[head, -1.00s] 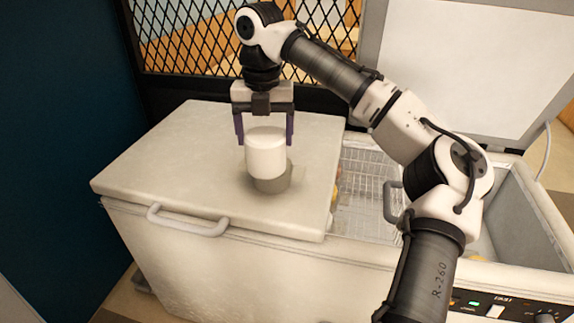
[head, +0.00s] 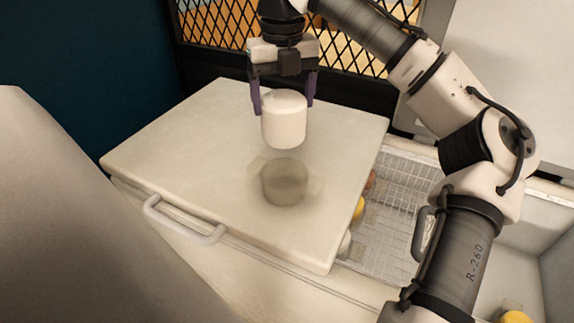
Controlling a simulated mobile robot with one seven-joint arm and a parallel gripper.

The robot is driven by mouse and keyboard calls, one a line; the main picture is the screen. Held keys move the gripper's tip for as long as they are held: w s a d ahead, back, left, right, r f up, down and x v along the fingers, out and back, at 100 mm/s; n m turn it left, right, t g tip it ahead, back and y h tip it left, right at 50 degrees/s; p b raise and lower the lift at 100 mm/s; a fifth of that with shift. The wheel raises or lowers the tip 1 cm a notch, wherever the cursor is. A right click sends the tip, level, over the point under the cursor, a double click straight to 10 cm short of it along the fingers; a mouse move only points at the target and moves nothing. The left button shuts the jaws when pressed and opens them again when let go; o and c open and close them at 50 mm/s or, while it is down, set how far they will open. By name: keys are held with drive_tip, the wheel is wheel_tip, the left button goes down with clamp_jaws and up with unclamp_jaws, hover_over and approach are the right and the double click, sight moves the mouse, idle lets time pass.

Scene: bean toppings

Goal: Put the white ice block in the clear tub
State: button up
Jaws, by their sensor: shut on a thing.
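The white ice block (head: 283,125) is a smooth, upright white cylinder. My gripper (head: 284,100) points down and is shut on its upper part, with a dark purple finger on either side.
The white freezer lid (head: 165,155) is otherwise bare, with a handle (head: 185,222) at its front edge. To the right, the open freezer part holds a wire basket (head: 400,200) with several small items. A black mesh fence (head: 215,30) stands behind. A large grey shape covers the lower left.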

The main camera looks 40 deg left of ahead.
wheel_tip(320, 180, down, 15)
drive_tip(key=shift+f+p, duration=0.15)
drive_tip(key=shift+p, duration=0.3)
drive_tip(key=shift+f, duration=0.1)
drive_tip(key=o, duration=1.3)
drive_tip(key=shift+o, duration=0.2)
wheel_tip(320, 180, up, 12)
drive_tip(key=shift+r+b, duration=0.1)
drive_tip(key=shift+b, duration=0.35)
